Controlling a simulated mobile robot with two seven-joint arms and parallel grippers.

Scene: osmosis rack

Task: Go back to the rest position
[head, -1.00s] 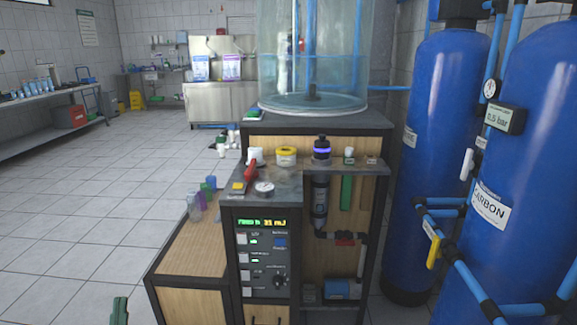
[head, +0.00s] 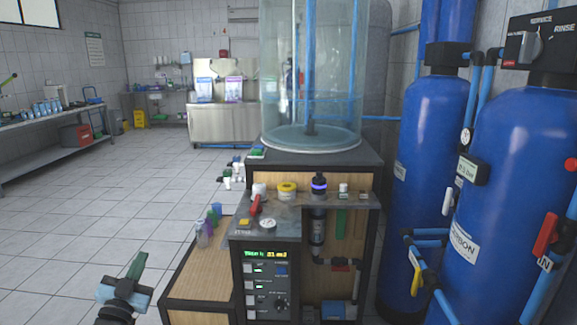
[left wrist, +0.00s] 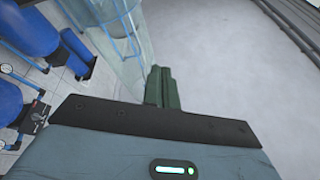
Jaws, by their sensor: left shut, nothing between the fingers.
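My left gripper (head: 137,266) shows at the lower left of the head view, with its green fingers together and nothing between them. It is raised over the tiled floor, to the left of the wooden bench and apart from it. In the left wrist view its green fingers (left wrist: 161,88) are also closed together and empty. My right gripper is not in view.
The osmosis rack (head: 268,262) with its control panel stands in the middle, a clear water tank (head: 312,85) on top. Blue cylinders (head: 436,150) stand at right. A low wooden bench (head: 205,270) is nearest my left gripper. The floor at left is clear.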

